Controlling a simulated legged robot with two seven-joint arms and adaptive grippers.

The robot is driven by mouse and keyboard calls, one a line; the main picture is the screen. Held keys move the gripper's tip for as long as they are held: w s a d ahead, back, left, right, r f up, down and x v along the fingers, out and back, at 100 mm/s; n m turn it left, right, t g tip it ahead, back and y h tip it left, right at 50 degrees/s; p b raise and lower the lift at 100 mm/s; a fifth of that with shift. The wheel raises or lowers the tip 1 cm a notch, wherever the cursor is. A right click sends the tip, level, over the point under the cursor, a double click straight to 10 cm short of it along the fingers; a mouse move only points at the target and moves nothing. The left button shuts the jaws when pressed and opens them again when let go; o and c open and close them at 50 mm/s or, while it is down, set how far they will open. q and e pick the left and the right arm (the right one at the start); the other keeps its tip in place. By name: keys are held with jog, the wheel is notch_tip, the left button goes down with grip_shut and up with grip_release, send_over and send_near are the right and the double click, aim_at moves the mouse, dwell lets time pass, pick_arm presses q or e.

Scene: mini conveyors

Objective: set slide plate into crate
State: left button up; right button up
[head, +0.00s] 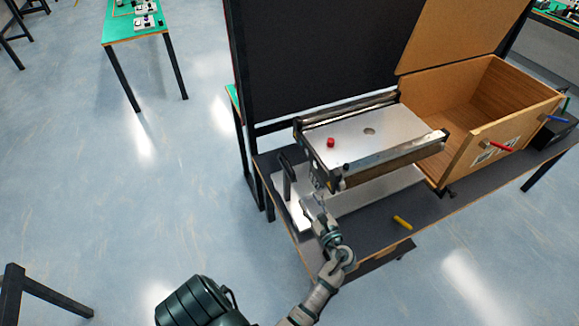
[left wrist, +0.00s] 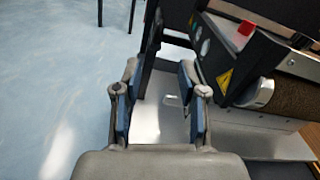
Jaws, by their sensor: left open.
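A flat silver plate (head: 370,192), seemingly the slide plate, lies on the dark table under the small conveyor (head: 365,130). A black upright bracket (head: 287,176) stands at its left end. The plate also shows between my fingers in the left wrist view (left wrist: 147,122). The open wooden crate (head: 482,138) stands at the right of the conveyor and looks empty inside. My left gripper (head: 312,203) is open and empty at the plate's near left part, beside the conveyor's end. Its two fingers show spread in the left wrist view (left wrist: 160,108). My right gripper is not visible.
A yellow piece (head: 402,222) lies on the dark table (head: 375,228) in front. Red (head: 501,147) and blue (head: 557,118) pieces show at the crate. A black panel (head: 320,55) rises behind.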

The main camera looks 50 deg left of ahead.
aim_at(288, 164)
pick_arm(q)
jog(key=x, duration=1.6)
jog(key=shift+w+a+r+b, duration=0.1)
jog(key=shift+a+r+b, duration=0.2)
jog(key=shift+r+b, duration=0.1)
jog(key=shift+w+a, duration=0.15)
jog(key=shift+a, duration=0.25)
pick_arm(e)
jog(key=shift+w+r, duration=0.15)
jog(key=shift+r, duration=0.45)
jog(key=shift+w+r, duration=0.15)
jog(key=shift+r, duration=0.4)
pick_arm(q)
jog(key=shift+c, duration=0.2)
grip_shut()
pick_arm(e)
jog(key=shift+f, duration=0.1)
